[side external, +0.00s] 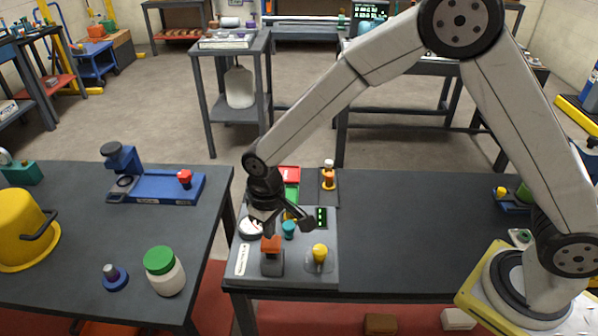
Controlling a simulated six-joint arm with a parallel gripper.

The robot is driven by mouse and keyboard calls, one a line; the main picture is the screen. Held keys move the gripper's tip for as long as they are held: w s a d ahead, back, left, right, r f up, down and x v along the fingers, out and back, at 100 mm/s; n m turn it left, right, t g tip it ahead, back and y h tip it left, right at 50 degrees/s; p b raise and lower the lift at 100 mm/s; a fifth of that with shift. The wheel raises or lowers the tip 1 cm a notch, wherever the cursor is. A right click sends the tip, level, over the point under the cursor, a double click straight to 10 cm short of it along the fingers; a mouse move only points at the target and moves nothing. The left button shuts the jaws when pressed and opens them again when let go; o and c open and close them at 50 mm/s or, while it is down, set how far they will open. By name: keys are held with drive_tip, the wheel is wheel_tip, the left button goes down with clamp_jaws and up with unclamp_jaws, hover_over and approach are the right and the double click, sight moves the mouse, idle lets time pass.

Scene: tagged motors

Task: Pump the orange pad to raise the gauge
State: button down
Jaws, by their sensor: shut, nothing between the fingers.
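The orange pad (271,244) sits on top of a dark grey block at the front left of a grey panel (296,274). My gripper (268,230) points down just above the pad, with its fingers shut and empty. I cannot tell whether the fingertips touch the pad. A round white-faced gauge (249,230) lies just behind and left of the pad. It is partly hidden by my gripper, and its needle is too small to read.
A yellow knob (320,252) stands right of the pad and a teal knob (289,229) behind it. A dark display with green marks (321,216) is at the panel's right. A green-lidded jar (164,271) is on the left table.

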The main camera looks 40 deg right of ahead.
sight(270, 242)
drive_tip(key=shift+f, duration=2.1)
drive_tip(key=shift+r, duration=2.2)
drive_tip(key=shift+f, duration=0.2)
drive_tip(key=shift+f, duration=1.95)
drive_tip(key=shift+r, duration=2.15)
drive_tip(key=shift+r, duration=0.1)
